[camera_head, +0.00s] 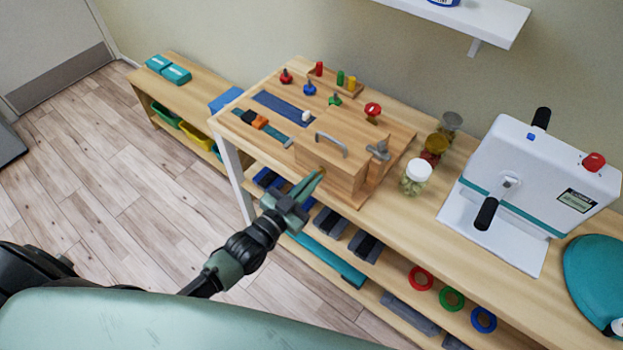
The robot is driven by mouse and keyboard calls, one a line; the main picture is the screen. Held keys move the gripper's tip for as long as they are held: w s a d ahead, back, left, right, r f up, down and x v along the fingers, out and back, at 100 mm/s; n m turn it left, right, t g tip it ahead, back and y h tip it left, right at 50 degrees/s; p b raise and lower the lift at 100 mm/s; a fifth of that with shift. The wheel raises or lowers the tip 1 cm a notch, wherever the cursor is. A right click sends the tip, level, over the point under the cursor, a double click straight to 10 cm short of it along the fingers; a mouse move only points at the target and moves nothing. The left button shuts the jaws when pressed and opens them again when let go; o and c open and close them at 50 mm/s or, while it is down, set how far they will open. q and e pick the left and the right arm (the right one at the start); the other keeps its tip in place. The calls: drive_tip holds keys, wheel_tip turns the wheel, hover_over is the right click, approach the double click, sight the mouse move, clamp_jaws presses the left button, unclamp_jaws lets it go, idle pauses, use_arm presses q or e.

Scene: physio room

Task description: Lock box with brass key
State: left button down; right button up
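The wooden lock box (343,181) with a grey metal handle (331,144) on its lid stands on the board on the wooden bench; its lid looks down. My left gripper (319,175) is at the box's front face, its green fingertips close together and pointing at it. A tiny brass-coloured spot (323,170) shows at the fingertips. I cannot tell whether it is the brass key or a lock plate, nor whether the fingers grip it. My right gripper is not in view.
Coloured pegs and sliders stand behind and left. A white-lidded jar (416,176) and a white machine (525,175) stand to the right. A shelf below holds weights and rings.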

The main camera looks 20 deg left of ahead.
use_arm(q)
drive_tip(key=shift+n, duration=1.1)
drive_tip(key=c, duration=1.6)
unclamp_jaws()
drive_tip(key=b+v, duration=0.1)
drive_tip(key=v, duration=0.6)
drive_tip(key=shift+s+a, duration=0.15)
drive_tip(key=shift+s, duration=0.2)
